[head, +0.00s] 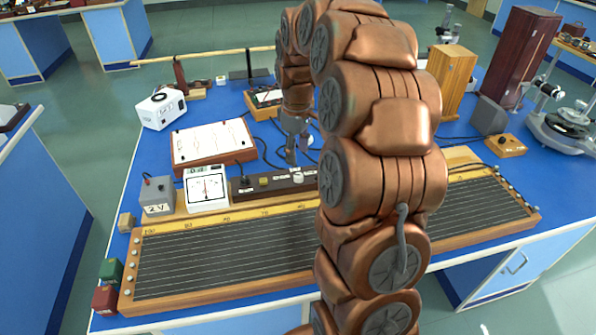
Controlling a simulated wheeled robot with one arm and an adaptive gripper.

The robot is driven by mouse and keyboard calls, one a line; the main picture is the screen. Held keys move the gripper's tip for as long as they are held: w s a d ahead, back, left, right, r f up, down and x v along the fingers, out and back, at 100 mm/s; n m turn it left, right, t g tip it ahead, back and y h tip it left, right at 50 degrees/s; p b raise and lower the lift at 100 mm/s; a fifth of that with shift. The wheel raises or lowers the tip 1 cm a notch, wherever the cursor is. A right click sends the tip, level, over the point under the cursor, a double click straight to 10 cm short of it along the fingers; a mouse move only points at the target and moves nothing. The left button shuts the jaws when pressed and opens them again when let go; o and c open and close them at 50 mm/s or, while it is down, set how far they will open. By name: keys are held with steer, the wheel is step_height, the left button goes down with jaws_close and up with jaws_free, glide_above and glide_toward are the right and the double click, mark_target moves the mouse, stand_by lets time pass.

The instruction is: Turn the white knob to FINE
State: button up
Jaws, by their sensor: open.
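A long dark control strip (278,188) stands behind the wooden wire board, with small pale labels too small to read. A white knob (298,177) sits toward its right visible end. I cannot tell which label it points at. My gripper (291,158) points down just behind and above the white knob, apart from it as far as I can see. Its jaws are open and hold nothing visible. My arm hides the right end of the strip.
A long wire board (225,252) fills the bench front. A white meter (206,188) and a grey 2 V box (157,195) stand left of the strip. A framed white panel (213,142) lies behind. Black cables (268,152) run near my gripper.

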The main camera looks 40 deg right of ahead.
mark_target(298, 175)
steer(key=shift+d+f+p, duration=0.1)
steer(key=shift+f+p, duration=0.95)
steer(key=shift+f, duration=2.85)
jaws_close()
